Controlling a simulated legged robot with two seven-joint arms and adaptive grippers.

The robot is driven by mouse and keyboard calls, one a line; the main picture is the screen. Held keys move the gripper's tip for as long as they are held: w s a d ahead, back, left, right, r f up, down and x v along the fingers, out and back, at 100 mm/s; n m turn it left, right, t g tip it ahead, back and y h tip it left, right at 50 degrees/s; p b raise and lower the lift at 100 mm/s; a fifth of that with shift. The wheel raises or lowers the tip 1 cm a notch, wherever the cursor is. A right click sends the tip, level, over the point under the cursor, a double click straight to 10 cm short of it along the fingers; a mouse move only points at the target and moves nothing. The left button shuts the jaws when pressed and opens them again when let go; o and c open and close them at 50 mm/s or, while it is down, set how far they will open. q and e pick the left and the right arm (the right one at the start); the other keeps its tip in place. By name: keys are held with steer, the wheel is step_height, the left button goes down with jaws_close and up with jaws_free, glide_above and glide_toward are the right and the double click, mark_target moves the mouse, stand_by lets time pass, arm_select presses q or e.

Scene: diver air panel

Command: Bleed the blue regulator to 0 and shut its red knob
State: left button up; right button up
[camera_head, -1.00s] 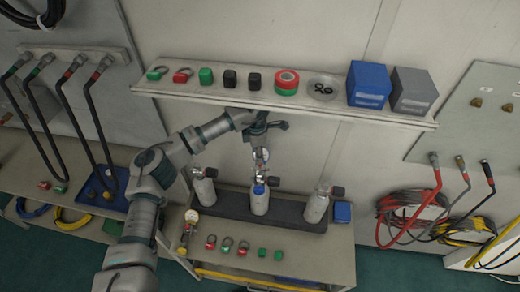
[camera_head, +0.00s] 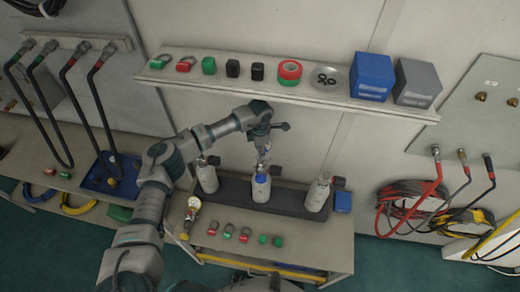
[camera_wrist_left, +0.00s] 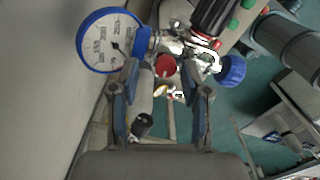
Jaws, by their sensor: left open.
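My left gripper (camera_head: 263,146) is over the middle cylinder (camera_head: 261,190) of the bench rack, which has a blue band near its top. In the left wrist view, my left gripper (camera_wrist_left: 166,82) is open, with its fingers on either side of a red knob (camera_wrist_left: 166,66); I cannot tell whether they touch it. The regulator's blue-rimmed gauge (camera_wrist_left: 111,41) is at upper left; its reading is too small to be sure of. A blue knob (camera_wrist_left: 231,70) is to the right of the regulator's metal body. In the head view my gripper mostly hides the regulator. My right gripper is not seen.
Cylinders stand on both sides, left (camera_head: 207,178) and right (camera_head: 318,195), close to the middle one. A shelf (camera_head: 300,98) with boxes and small parts overhangs behind my wrist.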

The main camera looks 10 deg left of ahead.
arm_select(q)
steer(key=shift+d+r, duration=0.1)
steer(key=shift+d, duration=0.35)
steer(key=c, duration=0.6)
steer(key=shift+d, duration=0.2)
jaws_close()
steer(key=shift+d, duration=0.2)
steer(key=shift+n+b, duration=0.35)
steer(key=shift+n, duration=0.05)
steer(key=shift+a+n, duration=0.2)
steer(key=shift+n, duration=0.2)
steer(key=shift+a, duration=0.2)
steer(key=shift+a+n, duration=0.1)
steer(key=shift+n, duration=0.2)
steer(key=shift+a, duration=0.1)
steer(key=shift+o, duration=1.7)
jaws_free()
steer(key=shift+o, duration=1.3)
steer(key=shift+d, duration=0.35)
steer(key=shift+r, duration=0.2)
step_height(320, 180, up, 6)
steer(key=shift+a+r, duration=0.1)
steer(key=shift+r, duration=0.4)
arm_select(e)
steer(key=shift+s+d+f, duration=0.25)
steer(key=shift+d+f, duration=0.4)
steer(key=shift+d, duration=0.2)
